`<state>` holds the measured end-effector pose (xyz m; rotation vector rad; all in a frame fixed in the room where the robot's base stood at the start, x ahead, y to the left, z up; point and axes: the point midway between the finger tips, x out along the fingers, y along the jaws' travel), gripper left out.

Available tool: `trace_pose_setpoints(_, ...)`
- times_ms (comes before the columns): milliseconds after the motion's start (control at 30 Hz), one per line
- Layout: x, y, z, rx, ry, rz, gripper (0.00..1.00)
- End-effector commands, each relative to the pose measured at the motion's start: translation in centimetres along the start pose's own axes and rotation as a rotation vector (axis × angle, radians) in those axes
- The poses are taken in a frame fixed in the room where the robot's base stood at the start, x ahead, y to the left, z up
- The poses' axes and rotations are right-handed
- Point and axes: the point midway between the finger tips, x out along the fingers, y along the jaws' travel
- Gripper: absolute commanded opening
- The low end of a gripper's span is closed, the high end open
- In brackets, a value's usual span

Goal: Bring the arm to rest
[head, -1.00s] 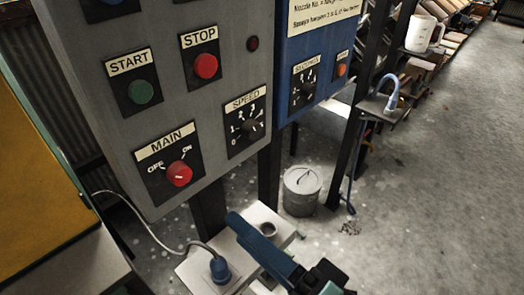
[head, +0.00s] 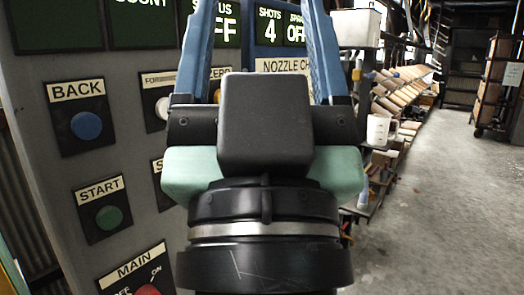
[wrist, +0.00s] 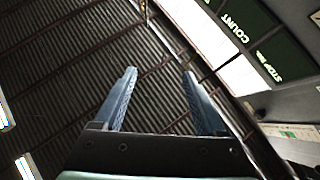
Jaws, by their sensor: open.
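My gripper (head: 262,50) stands upright in the middle of the head view, its two blue fingers pointing up and spread apart with nothing between them. It is in front of the grey control panel (head: 60,185) and hides part of it. In the wrist view my gripper (wrist: 160,100) is also open and empty, with corrugated wall or roof sheeting behind it. The fingers appear clear of the panel.
The panel carries a blue BACK button (head: 86,125), a green START button (head: 109,217) and a red MAIN knob (head: 147,290). A white mug (head: 380,131) stands on a shelf to the right. The floor (head: 450,210) at right is open.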

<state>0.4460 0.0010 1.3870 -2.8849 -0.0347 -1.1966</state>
Motion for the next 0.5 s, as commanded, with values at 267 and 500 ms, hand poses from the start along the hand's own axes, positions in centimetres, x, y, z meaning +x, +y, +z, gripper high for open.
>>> trace_pose_setpoints(267,5.9,0.0,-6.9,-0.029,0.03,0.013,0.74)
trace_pose_setpoints(500,9.3,-0.1,-10.1,-0.027,0.027,0.012,0.74)
